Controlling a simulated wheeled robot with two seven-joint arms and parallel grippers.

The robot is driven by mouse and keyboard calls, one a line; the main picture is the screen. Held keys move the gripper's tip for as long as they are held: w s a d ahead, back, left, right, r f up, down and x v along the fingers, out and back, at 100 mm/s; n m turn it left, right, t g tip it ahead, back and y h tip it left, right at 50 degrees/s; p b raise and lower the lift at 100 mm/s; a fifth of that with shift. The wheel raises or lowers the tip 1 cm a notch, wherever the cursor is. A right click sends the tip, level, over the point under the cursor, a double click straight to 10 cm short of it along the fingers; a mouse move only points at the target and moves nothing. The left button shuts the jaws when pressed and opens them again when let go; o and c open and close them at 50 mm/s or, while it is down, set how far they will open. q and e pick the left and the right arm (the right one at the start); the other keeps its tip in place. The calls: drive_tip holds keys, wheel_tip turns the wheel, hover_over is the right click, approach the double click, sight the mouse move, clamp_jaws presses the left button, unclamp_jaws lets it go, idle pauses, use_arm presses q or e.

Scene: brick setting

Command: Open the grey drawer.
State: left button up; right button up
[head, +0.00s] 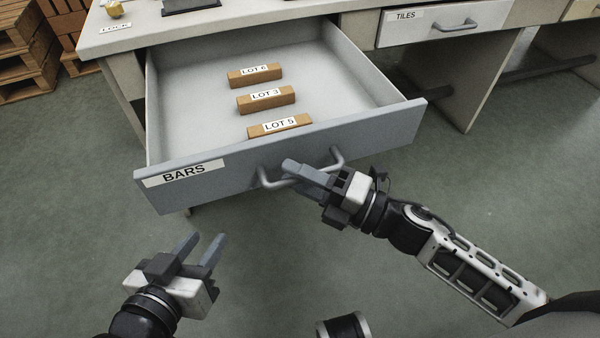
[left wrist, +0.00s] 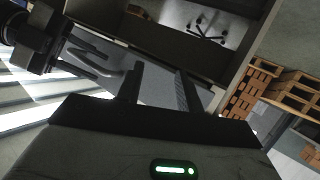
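The grey drawer (head: 380,126), labelled BARS, is pulled far out from under the bench. Its front has a bar handle (head: 337,160). Three wooden bars labelled LOT 6 (head: 254,76), LOT 3 (head: 266,100) and LOT 5 (head: 279,126) lie inside. My right gripper (head: 290,170) is at the handle, with its fingers over the bar; they look closed around it, though part of the handle is hidden. My left gripper (head: 203,248) is open and empty, below and in front of the drawer front. Its fingers also show in the left wrist view (left wrist: 160,88).
The bench top (head: 240,18) is above the drawer. A white drawer labelled TILES (head: 445,22) is shut at the right. Wooden pallets (head: 28,60) and bricks (head: 72,22) stand at the back left. The green floor around the drawer is clear.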

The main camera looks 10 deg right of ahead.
use_arm(q)
drive_tip(key=shift+r, duration=0.3)
use_arm(e)
drive_tip(key=shift+s, duration=0.1)
use_arm(q)
drive_tip(key=shift+a+f+g+p, duration=0.2)
drive_tip(key=shift+f+g+p, duration=0.1)
drive_tip(key=shift+f+p, duration=0.4)
use_arm(e)
drive_tip(key=v, duration=1.5)
drive_tip(key=shift+s+d, duration=0.25)
drive_tip(key=shift+d, duration=0.1)
use_arm(q)
drive_tip(key=shift+s+r, duration=0.1)
use_arm(e)
drive_tip(key=shift+f, duration=0.1)
